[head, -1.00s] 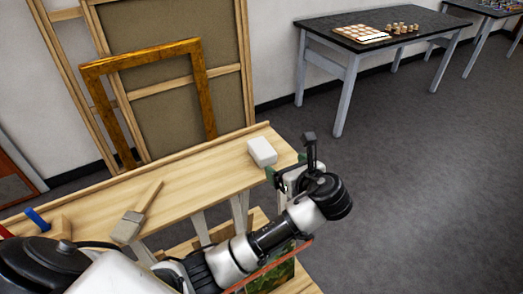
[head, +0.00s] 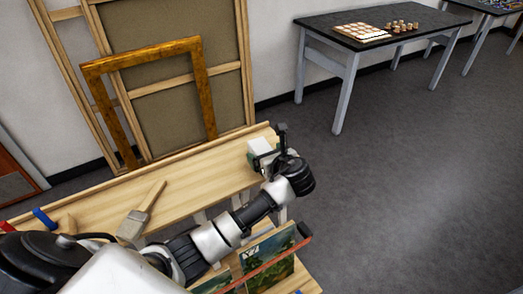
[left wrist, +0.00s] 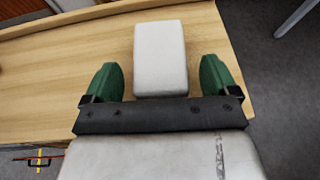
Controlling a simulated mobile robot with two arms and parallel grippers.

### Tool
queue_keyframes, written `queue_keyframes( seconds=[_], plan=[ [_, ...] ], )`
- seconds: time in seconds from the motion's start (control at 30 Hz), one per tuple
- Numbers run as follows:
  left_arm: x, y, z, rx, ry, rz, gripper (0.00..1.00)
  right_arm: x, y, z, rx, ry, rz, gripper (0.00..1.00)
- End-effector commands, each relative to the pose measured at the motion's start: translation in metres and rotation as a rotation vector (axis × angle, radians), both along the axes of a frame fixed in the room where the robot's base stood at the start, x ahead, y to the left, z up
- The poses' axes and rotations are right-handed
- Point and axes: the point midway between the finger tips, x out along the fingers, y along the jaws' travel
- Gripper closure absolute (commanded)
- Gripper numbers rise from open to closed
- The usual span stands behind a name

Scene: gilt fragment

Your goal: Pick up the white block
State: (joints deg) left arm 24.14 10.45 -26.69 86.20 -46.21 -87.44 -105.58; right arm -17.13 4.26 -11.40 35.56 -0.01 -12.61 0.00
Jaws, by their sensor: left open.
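The white block (head: 259,146) lies near the right end of the wooden bench top (head: 190,190). In the head view my left gripper (head: 262,160) is right at the block and partly covers it. In the left wrist view the white block (left wrist: 160,55) lies flat on the wood, with its near end between the two green fingers of my left gripper (left wrist: 160,82). The fingers are apart, with a gap to the block on each side. My right gripper is not in view.
A brush (head: 138,215) lies on the bench to the left. A gilt frame (head: 88,72) leans at the back. Paintings (head: 270,255) stand below the bench top. A dark-topped table (head: 345,30) stands at the back right. Grey floor is open to the right.

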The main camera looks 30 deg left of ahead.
Motion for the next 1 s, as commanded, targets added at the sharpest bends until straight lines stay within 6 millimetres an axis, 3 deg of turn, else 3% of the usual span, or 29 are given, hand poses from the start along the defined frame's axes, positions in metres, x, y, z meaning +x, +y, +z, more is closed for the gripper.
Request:
queue_keyframes(
  seconds=[0.13, 0.47, 0.77, 1.0],
  plan=[
    [0.000, 0.000, 0.000, 0.000, 0.000, 0.000, 0.13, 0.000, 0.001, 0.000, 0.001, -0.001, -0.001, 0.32],
    [0.000, 0.000, 0.000, 0.000, 0.000, 0.000, 0.64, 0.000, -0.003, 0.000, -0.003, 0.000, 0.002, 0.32],
    [0.000, -0.001, 0.002, 0.000, 0.000, 0.000, 0.65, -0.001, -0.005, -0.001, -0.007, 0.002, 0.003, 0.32],
    [0.000, 0.000, 0.025, -0.001, -0.005, 0.001, 0.65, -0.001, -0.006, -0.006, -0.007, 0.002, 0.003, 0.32]
  ],
)
